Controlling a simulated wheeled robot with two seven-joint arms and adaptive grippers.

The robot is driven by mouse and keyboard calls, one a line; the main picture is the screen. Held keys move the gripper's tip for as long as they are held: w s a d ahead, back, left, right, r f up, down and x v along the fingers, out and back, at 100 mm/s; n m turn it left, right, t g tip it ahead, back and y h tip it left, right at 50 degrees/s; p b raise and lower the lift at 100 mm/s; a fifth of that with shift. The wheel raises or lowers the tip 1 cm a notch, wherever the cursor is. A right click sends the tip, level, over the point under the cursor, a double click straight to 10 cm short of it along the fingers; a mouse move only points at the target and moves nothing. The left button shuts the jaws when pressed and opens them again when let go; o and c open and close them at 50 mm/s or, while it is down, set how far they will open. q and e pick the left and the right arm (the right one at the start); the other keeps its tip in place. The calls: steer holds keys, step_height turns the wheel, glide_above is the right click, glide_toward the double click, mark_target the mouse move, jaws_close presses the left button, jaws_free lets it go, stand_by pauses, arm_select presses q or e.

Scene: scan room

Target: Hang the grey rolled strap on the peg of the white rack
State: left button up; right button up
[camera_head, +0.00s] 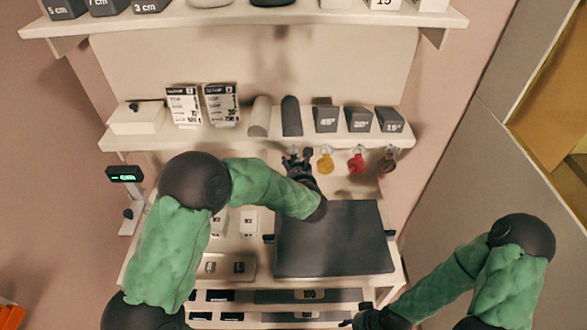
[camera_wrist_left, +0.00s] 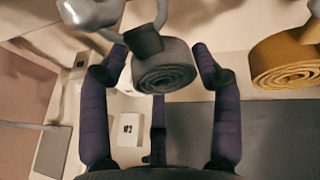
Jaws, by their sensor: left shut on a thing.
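The grey rolled strap (camera_wrist_left: 165,72), a tight coil with a dark tab, is between the fingers of my left gripper (camera_wrist_left: 160,55) in the left wrist view. In the head view my left gripper (camera_head: 297,156) is under the front edge of the white rack's shelf (camera_head: 270,138), left of the hanging straps. A pale, rounded peg (camera_wrist_left: 92,12) shows right by the dark tab. I cannot tell whether the tab is around the peg or only beside it. My right gripper (camera_head: 352,321) is low at the bottom edge; its fingers are unclear.
A yellow strap (camera_head: 325,163) hangs just right of my left gripper, also in the wrist view (camera_wrist_left: 285,62). A red strap (camera_head: 357,163) and a brown one (camera_head: 387,162) hang further right. A dark flat panel (camera_head: 333,240) lies below. Grey wedges (camera_head: 326,118) stand on the shelf.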

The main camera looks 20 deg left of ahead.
arm_select(q)
steer(key=o, duration=1.2)
steer(key=shift+s, duration=0.1)
steer(key=v, duration=1.2)
